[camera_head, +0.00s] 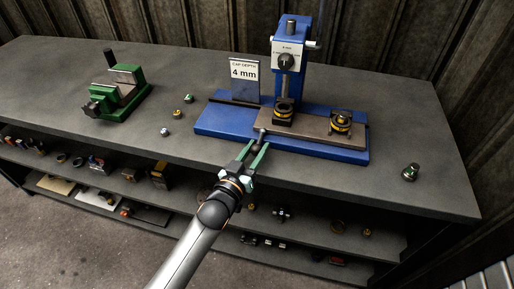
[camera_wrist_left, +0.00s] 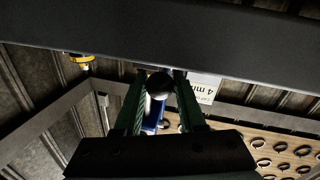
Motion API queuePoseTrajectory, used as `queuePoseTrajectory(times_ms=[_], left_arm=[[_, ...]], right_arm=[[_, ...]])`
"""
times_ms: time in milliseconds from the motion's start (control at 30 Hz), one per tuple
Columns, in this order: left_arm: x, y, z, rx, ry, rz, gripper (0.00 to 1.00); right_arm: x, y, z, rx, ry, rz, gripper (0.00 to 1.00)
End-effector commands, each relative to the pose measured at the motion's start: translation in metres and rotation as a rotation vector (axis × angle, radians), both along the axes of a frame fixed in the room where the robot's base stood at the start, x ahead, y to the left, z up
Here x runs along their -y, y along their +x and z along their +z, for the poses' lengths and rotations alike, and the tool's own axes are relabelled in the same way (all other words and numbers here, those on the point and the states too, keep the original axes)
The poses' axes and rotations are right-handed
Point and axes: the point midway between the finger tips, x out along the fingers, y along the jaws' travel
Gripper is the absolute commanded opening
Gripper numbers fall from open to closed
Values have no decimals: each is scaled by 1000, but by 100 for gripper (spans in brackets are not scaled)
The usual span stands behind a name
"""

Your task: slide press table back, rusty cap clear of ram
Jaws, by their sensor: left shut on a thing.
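A blue press (camera_head: 289,55) stands on a blue base (camera_head: 225,121) at the back of the bench. Its sliding table (camera_head: 312,125) is a flat brownish plate on the base. A dark and yellow piece (camera_head: 283,110) sits on the plate directly under the ram (camera_head: 284,88). A second dark and yellow piece (camera_head: 341,122) sits at the plate's right end; I cannot tell which is rusty. My left gripper (camera_head: 257,147) is shut on the dark ball knob at the plate's front left; the knob (camera_wrist_left: 159,82) shows between the fingers in the left wrist view. My right gripper is not in view.
A "CAP DEPTH 4 mm" sign (camera_head: 244,77) stands behind the base. A green vise (camera_head: 117,92) is at the left. Several small caps lie left of the base, and one (camera_head: 410,171) lies at the far right. Shelves below hold parts. The bench front is mostly clear.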

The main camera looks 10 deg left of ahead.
Motion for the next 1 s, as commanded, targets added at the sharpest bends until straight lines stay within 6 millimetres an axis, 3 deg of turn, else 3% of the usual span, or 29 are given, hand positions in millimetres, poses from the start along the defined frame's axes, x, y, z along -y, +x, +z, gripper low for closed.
queuePoseTrajectory(times_ms=[500,533,800,1000], left_arm=[[4,-1,1,4,-2,-8,0],[4,-1,1,4,-3,-8,40],[3,0,1,3,-2,-6,68],[1,0,0,2,0,-3,68]], right_arm=[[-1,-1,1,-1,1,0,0],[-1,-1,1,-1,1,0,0],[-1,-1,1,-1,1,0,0],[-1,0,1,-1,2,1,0]])
